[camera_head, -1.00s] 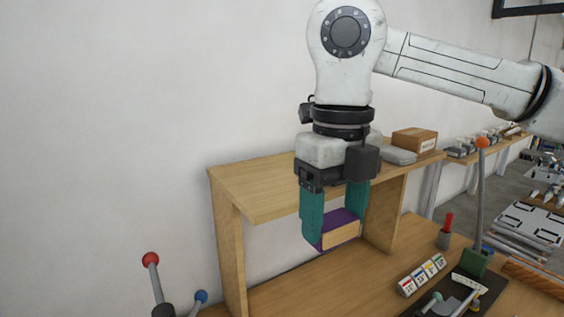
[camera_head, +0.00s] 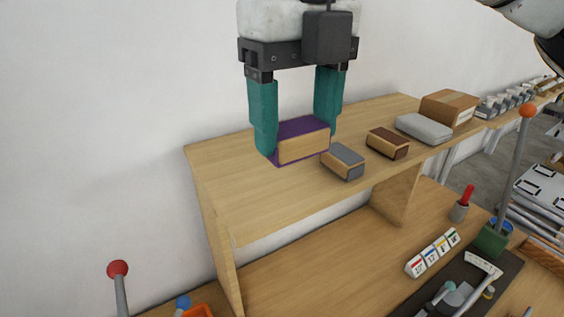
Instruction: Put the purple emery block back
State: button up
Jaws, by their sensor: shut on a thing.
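The purple emery block (camera_head: 303,146) has a purple top and a tan wooden side. My gripper (camera_head: 296,142) is shut on it, with one teal finger at each end. The block is at the wooden shelf top (camera_head: 235,190), left of a grey-topped block; whether it rests on the board or hangs just above it, I cannot tell. A purple edge shows along its lower side.
The grey-topped block (camera_head: 342,162) sits close to the right of the held block. A brown-topped block (camera_head: 387,143), a grey case (camera_head: 424,128) and a cardboard box (camera_head: 449,108) stand farther right. The shelf's left end is bare.

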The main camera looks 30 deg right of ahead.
jog(key=w+f, duration=0.2)
jog(key=f, duration=0.1)
jog(key=w+f+b, duration=0.1)
jog(key=shift+w+d+f, duration=0.15)
jog(key=shift+d, duration=0.25)
jog(key=shift+w+d+f+b, duration=0.1)
jog(key=shift+w+f+b, duration=0.25)
jog(key=shift+f, duration=0.45)
jog(key=shift+w+f+b, duration=0.1)
jog(key=shift+f+b, duration=0.3)
jog(key=shift+f, duration=0.35)
jog(key=shift+w+d+f+b, duration=0.1)
jog(key=shift+w+f+b, duration=0.25)
jog(key=shift+f, duration=0.45)
jog(key=shift+s, duration=0.1)
jog(key=shift+f, duration=0.15)
jog(key=o, duration=1.1)
notch_tip(320, 180, up, 12)
jog(key=b, duration=0.1)
jog(key=shift+r+b, duration=0.2)
jog(key=shift+b, duration=0.15)
